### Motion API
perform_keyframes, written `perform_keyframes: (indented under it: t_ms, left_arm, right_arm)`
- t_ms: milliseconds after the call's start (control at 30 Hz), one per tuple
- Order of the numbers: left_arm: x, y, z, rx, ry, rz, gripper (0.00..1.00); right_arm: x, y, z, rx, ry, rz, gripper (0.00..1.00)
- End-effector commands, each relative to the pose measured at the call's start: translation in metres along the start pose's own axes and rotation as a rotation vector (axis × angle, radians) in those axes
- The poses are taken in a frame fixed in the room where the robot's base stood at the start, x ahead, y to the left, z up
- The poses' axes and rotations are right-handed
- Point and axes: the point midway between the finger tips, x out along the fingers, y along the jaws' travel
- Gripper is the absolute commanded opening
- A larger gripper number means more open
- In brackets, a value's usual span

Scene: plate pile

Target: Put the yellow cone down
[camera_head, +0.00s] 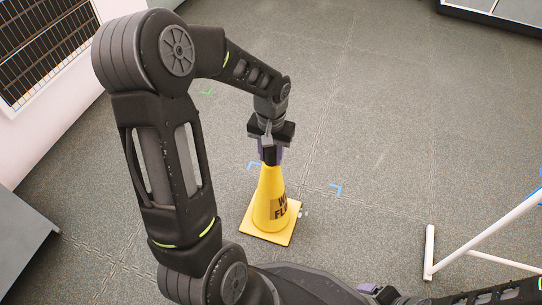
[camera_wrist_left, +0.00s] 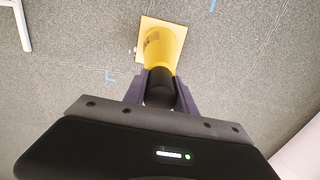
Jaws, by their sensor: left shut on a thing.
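The yellow cone (camera_head: 268,205) is upright in the head view, with dark lettering on its side and a square yellow base. My left gripper (camera_head: 270,158) is above it, shut on its dark top. In the left wrist view the cone (camera_wrist_left: 166,45) extends away from between the two purple fingers of my left gripper (camera_wrist_left: 161,88). The cone's base is close to or on the grey floor; I cannot tell if it touches. My right gripper's fingertips are not clearly seen; only part of my right arm shows at the bottom right.
Blue corner marks (camera_head: 336,189) and a green mark (camera_head: 206,93) lie on the grey floor. A white tube frame (camera_head: 430,250) stands at the right. A dark-topped box (camera_head: 22,240) is at the left edge. The floor behind and right of the cone is clear.

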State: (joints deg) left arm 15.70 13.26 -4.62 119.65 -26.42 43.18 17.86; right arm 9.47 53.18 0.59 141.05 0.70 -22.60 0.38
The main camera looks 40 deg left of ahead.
Motion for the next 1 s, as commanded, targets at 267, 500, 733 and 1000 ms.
perform_keyframes:
  t_ms: [267,500,733,1000]
  left_arm:
    - [0.000,0.000,-0.001,-0.001,0.002,0.000,0.34]
    - [0.000,0.000,0.000,-0.001,0.001,0.000,0.54]
    - [0.000,0.000,0.000,-0.001,0.001,0.000,0.59]
    - [-0.014,0.000,-0.001,-0.001,0.002,0.000,0.59]
  right_arm:
    - [0.000,0.000,0.000,0.000,0.000,0.000,0.83]
    - [0.000,0.000,0.000,0.000,-0.001,0.000,0.83]
    - [0.000,0.000,0.000,0.000,-0.001,0.000,0.83]
    - [-0.007,-0.003,0.001,-0.001,-0.002,0.001,0.83]
